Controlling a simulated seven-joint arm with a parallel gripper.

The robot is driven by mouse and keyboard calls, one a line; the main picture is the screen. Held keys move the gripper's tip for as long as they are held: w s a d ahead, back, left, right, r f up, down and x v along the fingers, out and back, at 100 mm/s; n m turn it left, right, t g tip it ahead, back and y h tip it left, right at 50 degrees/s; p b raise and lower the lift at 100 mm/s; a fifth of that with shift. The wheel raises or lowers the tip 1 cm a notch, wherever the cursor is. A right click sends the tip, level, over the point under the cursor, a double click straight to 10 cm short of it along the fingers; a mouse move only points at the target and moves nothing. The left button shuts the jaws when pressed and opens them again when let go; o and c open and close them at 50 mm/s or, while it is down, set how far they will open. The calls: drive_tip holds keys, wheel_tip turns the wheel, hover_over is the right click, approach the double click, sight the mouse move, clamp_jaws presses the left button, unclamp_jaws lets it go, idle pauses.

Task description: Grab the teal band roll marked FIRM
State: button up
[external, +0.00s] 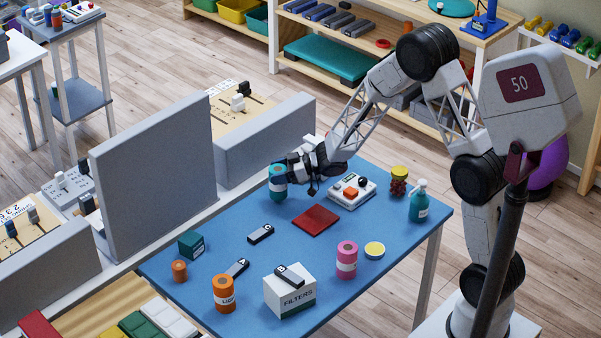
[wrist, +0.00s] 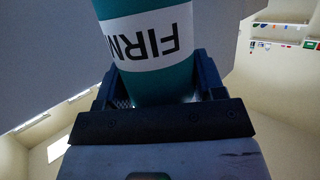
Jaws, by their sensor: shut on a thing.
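The teal band roll (external: 278,183) has a white label. In the wrist view the roll (wrist: 160,84) shows the word FIRM upside down, and it sits between the two fingers of my gripper (wrist: 155,92). My gripper (external: 287,172) is shut on it, reaching in from the right near the far left edge of the blue table (external: 215,255). The roll looks upright in the external view. I cannot tell for sure whether its base touches the table. Part of the roll is hidden by the fingers.
A tall grey partition (external: 150,180) stands left of the roll. A red pad (external: 315,221) and a device with an orange button (external: 351,192) lie to the right. Nearer are a pink roll (external: 347,260), an orange roll (external: 224,294) and a white FILTERS box (external: 290,298).

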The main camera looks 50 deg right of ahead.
drive_tip(key=s+d+r, duration=0.1)
drive_tip(key=s+r, duration=0.1)
drive_tip(key=s, duration=1.4)
drive_tip(key=shift+d+r, duration=0.2)
drive_tip(key=shift+r, duration=0.1)
